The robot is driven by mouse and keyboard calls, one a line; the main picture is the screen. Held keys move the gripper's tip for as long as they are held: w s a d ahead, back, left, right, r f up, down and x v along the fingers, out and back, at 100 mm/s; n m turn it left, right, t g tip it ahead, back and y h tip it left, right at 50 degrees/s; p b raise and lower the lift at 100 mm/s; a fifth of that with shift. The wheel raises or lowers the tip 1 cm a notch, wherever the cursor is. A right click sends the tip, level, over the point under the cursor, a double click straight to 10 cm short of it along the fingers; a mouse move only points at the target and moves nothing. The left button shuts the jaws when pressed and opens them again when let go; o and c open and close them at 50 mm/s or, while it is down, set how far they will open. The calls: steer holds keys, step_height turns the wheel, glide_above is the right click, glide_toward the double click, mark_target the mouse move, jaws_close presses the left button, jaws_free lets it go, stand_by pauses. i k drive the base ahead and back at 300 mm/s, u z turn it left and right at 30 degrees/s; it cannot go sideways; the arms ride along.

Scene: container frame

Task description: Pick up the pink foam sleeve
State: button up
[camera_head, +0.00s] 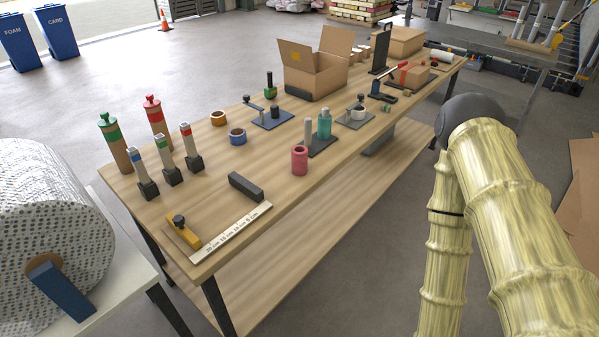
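The pink foam sleeve (299,161) is a short upright cylinder with an opening at its top. It stands on the wooden table (210,170), close to the table's long front edge. Nothing covers it from this camera. My arm, in a yellowish cover, fills the right side of the view, apart from the sleeve and to its right. My gripper cannot be made out in the view.
A base with a teal cylinder (324,124) and a grey post stands just behind the sleeve. A black block (246,187) lies to its left, near a ruler (231,232). An open carton (316,75) is farther back. Bare tabletop lies immediately left of the sleeve.

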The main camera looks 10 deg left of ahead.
mark_target(300, 161)
steer(key=z, duration=1.8)
steer(key=i, duration=1.85)
steer(key=u, duration=3.15)
